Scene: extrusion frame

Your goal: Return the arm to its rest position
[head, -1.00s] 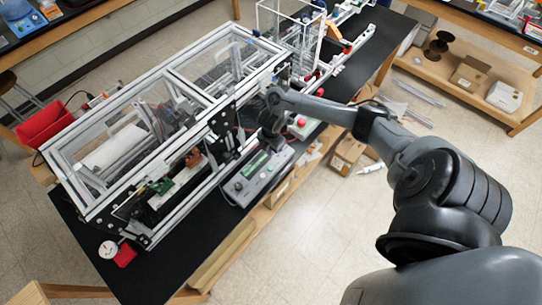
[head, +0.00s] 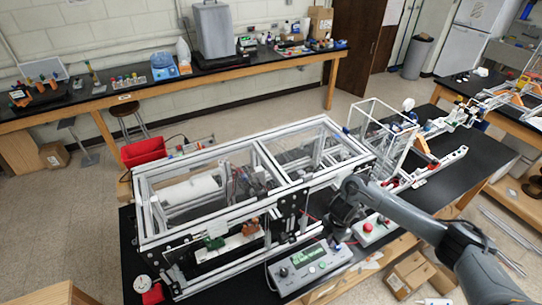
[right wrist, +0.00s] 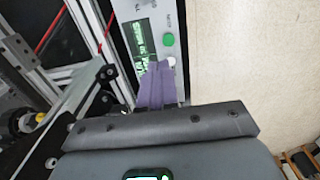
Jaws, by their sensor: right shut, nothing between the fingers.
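My right arm (head: 415,225) reaches in from the lower right in the head view, its wrist just in front of the extrusion frame (head: 288,128). My right gripper (head: 333,233) hangs above the rear of the grey control box (head: 318,267), small and dark in that view. In the right wrist view its purple fingers (right wrist: 158,86) are shut with nothing between them. They overlap the control box (right wrist: 170,22) with its display and green button; whether they touch it I cannot tell. My left gripper is not in view.
A box with a red button (head: 372,226) stands beside the control box, close to my forearm. A red bin (head: 143,151) is behind the frame, and a dial gauge (head: 142,284) at its near left corner. Cardboard boxes (head: 408,272) lie on the floor at the right.

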